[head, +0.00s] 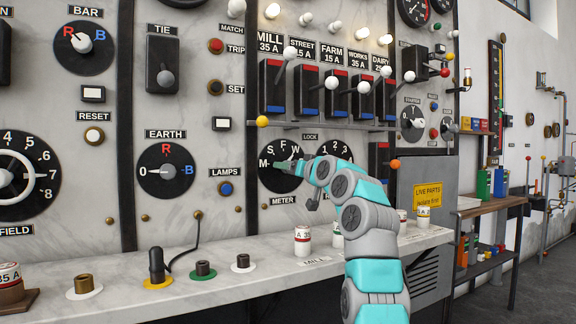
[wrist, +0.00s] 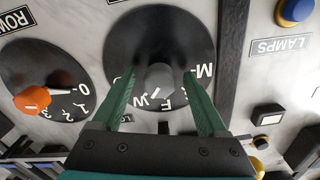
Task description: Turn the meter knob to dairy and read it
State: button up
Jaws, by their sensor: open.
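The meter dial (head: 268,185) is a black disc on the marble panel, above a METER label (head: 283,200). Letters M, S, F and W show on it; the D is hidden behind my gripper. The dial also fills the middle of the wrist view (wrist: 175,30), where it appears upside down. My gripper (head: 287,166) is open. Its two green fingers (wrist: 160,82) stand on either side of the grey meter knob (wrist: 160,74). I cannot tell whether they touch it, nor exactly where its pointer faces. The DAIRY label (head: 381,61) is above a lever switch.
A row of lever switches (head: 334,103) stands above the dial. The EARTH dial (head: 166,170) and blue LAMPS button (head: 225,188) are left of it. A shelf (head: 250,265) with fuses (head: 302,241) runs below. An orange-tipped knob (wrist: 32,100) is beside the dial in the wrist view.

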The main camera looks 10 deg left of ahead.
jog(key=shift+p+x, duration=0.3)
jog(key=shift+x, duration=0.5)
grip_shut()
